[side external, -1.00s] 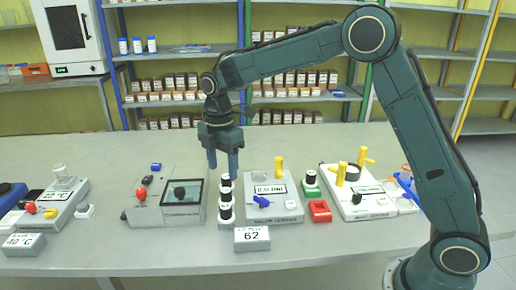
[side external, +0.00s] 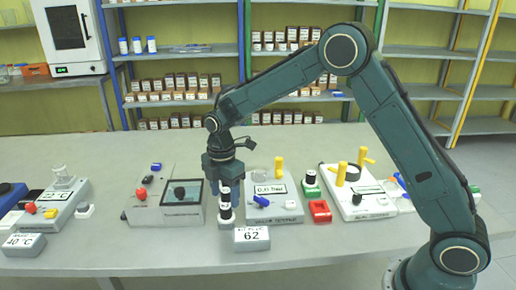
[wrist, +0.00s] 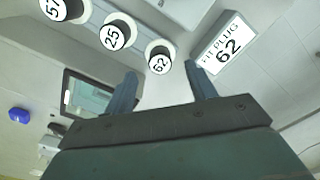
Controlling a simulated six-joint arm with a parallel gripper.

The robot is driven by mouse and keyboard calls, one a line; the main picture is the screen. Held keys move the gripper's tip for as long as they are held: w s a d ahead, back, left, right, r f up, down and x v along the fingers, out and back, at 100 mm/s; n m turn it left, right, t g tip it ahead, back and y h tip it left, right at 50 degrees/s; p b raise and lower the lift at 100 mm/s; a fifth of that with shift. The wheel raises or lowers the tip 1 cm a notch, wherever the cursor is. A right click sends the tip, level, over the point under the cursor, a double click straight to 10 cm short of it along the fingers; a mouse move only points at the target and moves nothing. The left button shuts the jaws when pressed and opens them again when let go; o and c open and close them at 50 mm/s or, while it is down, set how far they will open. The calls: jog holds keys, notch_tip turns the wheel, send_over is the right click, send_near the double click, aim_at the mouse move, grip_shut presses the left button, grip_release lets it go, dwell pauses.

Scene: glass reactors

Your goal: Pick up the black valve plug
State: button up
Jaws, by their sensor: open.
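Black plugs with white numbered tops stand in a row in a pale rack (side external: 226,224). In the wrist view their tops read 57 (wrist: 53,8), 25 (wrist: 114,37) and 62 (wrist: 158,64). The plug marked 62 is at the end of the row nearest the sign "FIT PLUG 62" (wrist: 222,45). My gripper (wrist: 164,80) is open and empty, pointing down over the rack. In the wrist view, plug 62 appears between and just beyond the fingertips. In the side view my gripper (side external: 222,175) hides the back of the rack.
The sign block (side external: 252,234) stands in front of the rack. A grey device with a dark panel (side external: 180,215) is close on the left. A display device with a yellow peg (side external: 278,213) is close on the right, with a red block (side external: 320,210) beyond.

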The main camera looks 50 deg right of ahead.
aim_at(225, 206)
jog(key=shift+a+f, duration=0.1)
jog(key=shift+f, duration=2.5)
jog(key=c, duration=1)
jog(key=shift+r, duration=0.15)
notch_tip(225, 206, up, 20)
jog(key=shift+f, duration=0.1)
